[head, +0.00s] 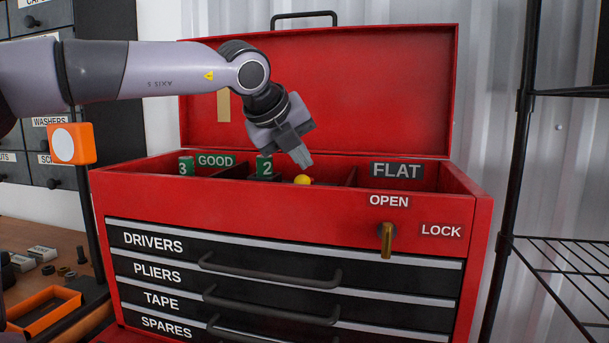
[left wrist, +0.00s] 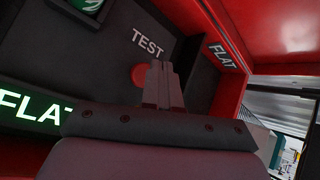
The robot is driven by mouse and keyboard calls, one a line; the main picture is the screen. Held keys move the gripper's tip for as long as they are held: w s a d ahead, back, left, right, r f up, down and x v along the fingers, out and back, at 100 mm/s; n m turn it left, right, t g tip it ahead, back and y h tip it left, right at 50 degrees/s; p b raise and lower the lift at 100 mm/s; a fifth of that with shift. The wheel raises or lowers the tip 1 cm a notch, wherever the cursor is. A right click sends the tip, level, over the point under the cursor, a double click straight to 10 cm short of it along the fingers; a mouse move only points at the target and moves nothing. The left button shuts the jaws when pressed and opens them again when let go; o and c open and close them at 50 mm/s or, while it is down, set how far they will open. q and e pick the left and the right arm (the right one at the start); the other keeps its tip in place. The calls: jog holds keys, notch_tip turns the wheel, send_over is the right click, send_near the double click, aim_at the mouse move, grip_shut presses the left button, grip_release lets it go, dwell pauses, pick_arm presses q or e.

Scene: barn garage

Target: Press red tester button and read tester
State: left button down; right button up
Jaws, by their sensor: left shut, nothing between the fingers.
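The open red toolbox (head: 285,205) has a top tray with GOOD and FLAT (head: 395,170) signs and green pieces marked 3 (head: 186,166) and 2 (head: 264,166). A yellow ball-like top (head: 303,179) shows in the middle section. My left gripper (head: 303,161) is shut and empty, pointing down just above that section. In the left wrist view, the red button (left wrist: 139,75) lies beside the fingertips (left wrist: 162,70), near the word TEST (left wrist: 149,44). I cannot tell whether they touch. A bright panel (left wrist: 30,110) at the lower left reads FLAT, its end partly covered by my gripper.
The raised lid (head: 350,90) stands behind the tray. A brass latch (head: 386,240) sits on the front between OPEN and LOCK. A black wire rack (head: 560,240) stands at the right. An orange tray (head: 45,312) lies on the bench at the left.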

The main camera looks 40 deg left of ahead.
pick_arm(q)
jog(key=shift+r, duration=0.15)
notch_tip(320, 180, up, 5)
jog(key=p, duration=0.3)
jog(key=shift+p, duration=0.3)
dwell(0.8)
